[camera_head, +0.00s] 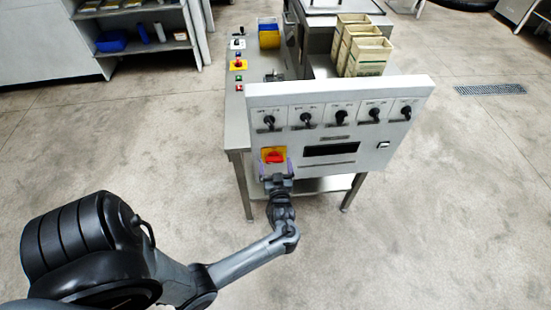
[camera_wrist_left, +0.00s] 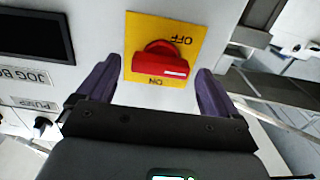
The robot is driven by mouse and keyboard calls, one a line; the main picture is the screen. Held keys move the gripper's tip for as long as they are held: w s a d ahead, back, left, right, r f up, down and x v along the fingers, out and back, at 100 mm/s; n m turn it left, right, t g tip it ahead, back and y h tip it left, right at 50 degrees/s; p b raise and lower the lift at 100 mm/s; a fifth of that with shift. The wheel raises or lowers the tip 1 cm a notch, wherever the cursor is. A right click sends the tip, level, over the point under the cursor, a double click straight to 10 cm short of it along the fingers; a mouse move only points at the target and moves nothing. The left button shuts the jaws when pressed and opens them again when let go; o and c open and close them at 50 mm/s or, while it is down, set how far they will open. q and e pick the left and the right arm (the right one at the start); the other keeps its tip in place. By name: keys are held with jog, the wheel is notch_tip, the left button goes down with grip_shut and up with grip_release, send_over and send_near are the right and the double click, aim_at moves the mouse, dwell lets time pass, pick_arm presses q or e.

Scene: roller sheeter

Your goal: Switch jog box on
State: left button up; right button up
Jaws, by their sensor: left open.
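The jog box (camera_head: 340,92) is a pale upright panel at the end of a metal table, with a row of black knobs and a dark display. At its lower left sits a red rotary switch (camera_head: 274,157) on a yellow plate (camera_head: 266,151). In the left wrist view the red switch (camera_wrist_left: 160,62) lies crosswise, its white mark at the right end, between the OFF and ON markings. My left gripper (camera_head: 276,168) is open, its purple fingers on either side of the switch with gaps to it. The right gripper is not in view.
Beige bins (camera_head: 368,57) stand behind the panel. Another red switch on yellow (camera_head: 238,65) is on the side table. A shelf unit (camera_head: 150,47) stands at the back left. The floor (camera_head: 450,200) in front and to the right is clear.

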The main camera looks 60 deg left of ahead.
pick_arm(q)
jog(key=shift+w+a, duration=0.25)
jog(key=shift+a, duration=0.3)
jog(key=shift+d, duration=0.1)
jog(key=shift+c, duration=0.2)
jog(key=c, duration=1)
